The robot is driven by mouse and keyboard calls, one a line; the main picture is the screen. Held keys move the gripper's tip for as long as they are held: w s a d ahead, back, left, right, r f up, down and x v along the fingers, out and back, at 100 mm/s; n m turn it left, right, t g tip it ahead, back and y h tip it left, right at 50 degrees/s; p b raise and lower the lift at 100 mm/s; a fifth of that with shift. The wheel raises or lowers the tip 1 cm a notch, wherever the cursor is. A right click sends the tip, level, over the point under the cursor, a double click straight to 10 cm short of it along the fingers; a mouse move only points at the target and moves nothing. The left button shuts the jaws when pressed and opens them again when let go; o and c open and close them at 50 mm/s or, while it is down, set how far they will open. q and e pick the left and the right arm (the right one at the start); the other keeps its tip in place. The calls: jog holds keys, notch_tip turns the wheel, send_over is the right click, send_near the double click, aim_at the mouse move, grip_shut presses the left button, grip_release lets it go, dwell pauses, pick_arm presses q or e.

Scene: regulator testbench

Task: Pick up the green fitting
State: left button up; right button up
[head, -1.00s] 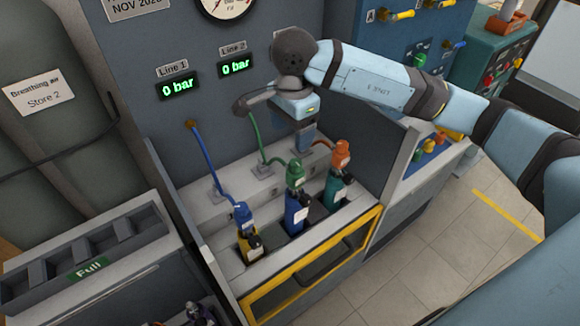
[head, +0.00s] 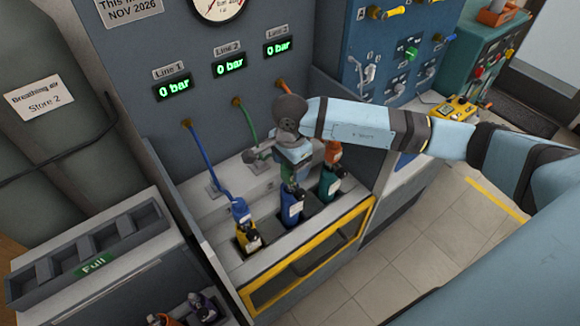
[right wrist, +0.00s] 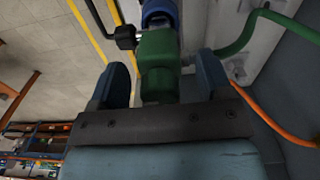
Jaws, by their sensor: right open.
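The green fitting (head: 288,174) sits on top of the blue cylinder (head: 292,207) in the middle slot of the bench. In the head view my right gripper mostly hides it. In the right wrist view the green fitting (right wrist: 158,60) stands between the two fingers, with gaps to both sides. My right gripper (head: 290,182) is open, pointing down over the fitting; its fingers also show in the right wrist view (right wrist: 164,78). A green hose (right wrist: 240,36) runs beside the fitting. My left gripper is not in view.
A blue fitting (head: 240,209) on a yellow cylinder stands to the left. An orange fitting (head: 333,153) on a teal cylinder stands close to the right. A yellow-framed front panel (head: 310,262) and the grey back wall bound the bench. A "Full" rack (head: 70,262) stands at lower left.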

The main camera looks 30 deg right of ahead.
jog(key=shift+f, duration=0.45)
jog(key=shift+c, duration=0.4)
jog(key=c, duration=1.1)
jog(key=shift+r, duration=0.2)
notch_tip(320, 180, up, 20)
jog(key=b, duration=0.3)
jog(key=shift+f+b, duration=0.15)
jog(key=shift+b, duration=0.25)
